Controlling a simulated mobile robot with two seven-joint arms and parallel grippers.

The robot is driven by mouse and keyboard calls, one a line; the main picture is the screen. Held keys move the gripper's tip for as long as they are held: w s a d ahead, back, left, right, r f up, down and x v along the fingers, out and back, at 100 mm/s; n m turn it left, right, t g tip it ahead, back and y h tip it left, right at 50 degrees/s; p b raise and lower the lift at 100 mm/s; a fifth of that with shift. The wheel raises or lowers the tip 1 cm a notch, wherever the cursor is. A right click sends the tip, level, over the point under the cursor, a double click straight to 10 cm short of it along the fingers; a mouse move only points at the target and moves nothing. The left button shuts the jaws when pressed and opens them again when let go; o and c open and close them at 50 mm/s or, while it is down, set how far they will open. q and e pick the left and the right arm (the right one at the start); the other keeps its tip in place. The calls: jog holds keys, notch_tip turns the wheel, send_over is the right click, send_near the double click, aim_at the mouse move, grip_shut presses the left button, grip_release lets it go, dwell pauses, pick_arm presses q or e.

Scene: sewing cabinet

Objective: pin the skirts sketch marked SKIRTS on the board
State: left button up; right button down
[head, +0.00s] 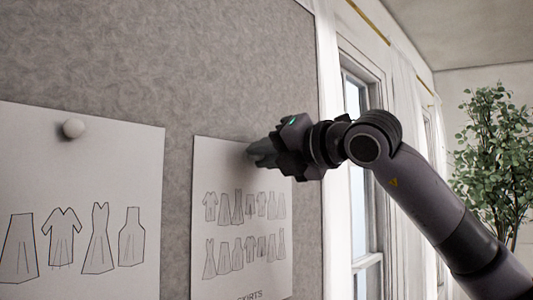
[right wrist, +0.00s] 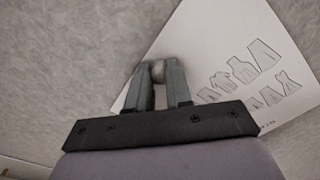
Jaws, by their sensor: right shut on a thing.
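The skirts sketch (head: 240,232) is a white sheet with two rows of small garment drawings, flat against the grey board (head: 235,70). Its lettering at the bottom is partly cut off by the picture edge. My right gripper (head: 254,154) is at the sheet's upper part, its fingertips close to the paper. Whether the pin is in the board is hidden. My left gripper is out of view.
A window (head: 358,100) with white curtains is right of the board. A leafy plant (head: 492,160) stands at the far right.

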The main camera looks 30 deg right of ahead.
jog(key=c, duration=0.9)
grip_release()
jog(key=shift+c, duration=0.2)
jog(key=b+v, duration=0.2)
jog(key=v, duration=0.5)
